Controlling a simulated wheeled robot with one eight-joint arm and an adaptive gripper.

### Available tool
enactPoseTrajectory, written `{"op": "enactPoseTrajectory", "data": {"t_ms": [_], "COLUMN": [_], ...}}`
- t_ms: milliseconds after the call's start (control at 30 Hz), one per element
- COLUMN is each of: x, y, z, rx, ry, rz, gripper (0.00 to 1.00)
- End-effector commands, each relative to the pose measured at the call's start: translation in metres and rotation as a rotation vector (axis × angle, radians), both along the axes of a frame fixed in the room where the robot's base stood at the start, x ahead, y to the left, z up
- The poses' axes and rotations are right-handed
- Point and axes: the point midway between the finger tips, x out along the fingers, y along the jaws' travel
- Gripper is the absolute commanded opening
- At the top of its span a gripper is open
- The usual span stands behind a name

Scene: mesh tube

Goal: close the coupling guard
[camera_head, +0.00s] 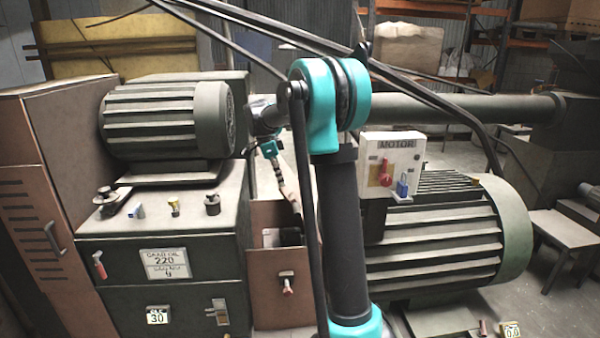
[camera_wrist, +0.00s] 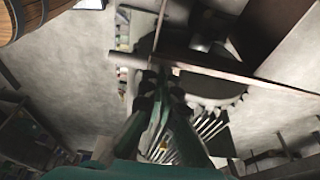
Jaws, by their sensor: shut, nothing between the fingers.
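My gripper (camera_head: 291,196) points down into the gap above the panel, partly behind my own arm. In the wrist view my gripper (camera_wrist: 160,74) is shut with nothing held. Its tips are close to a long brown bar or edge (camera_wrist: 225,73) that crosses the picture. Whether they touch is unclear. A toothed dark disc (camera_wrist: 205,95) lies beyond it.
The grey cabinet (camera_head: 165,255) with a ribbed small motor (camera_head: 165,118) is at left. The large ribbed motor (camera_head: 435,240) and a switch box marked MOTOR (camera_head: 395,150) are at right. A small table (camera_head: 570,232) stands far right. Open floor (camera_wrist: 75,70) shows in the wrist view.

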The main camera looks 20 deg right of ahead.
Motion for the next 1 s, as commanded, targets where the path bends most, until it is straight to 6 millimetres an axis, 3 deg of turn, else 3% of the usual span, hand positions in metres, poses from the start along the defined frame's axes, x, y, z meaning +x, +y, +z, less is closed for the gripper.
{"op": "enactPoseTrajectory", "data": {"t_ms": [100, 400, 700, 1000], "x": [0.006, 0.014, 0.019, 0.02], "y": [0.034, 0.09, 0.116, 0.122], "z": [-0.02, -0.072, -0.107, -0.118], "rx": [0.001, 0.0, 0.0, 0.0], "ry": [0.0, 0.0, -0.001, 0.0], "rz": [0.005, 0.002, 0.0, 0.0], "gripper": [0.0, 0.0, 0.0, 0.0]}}
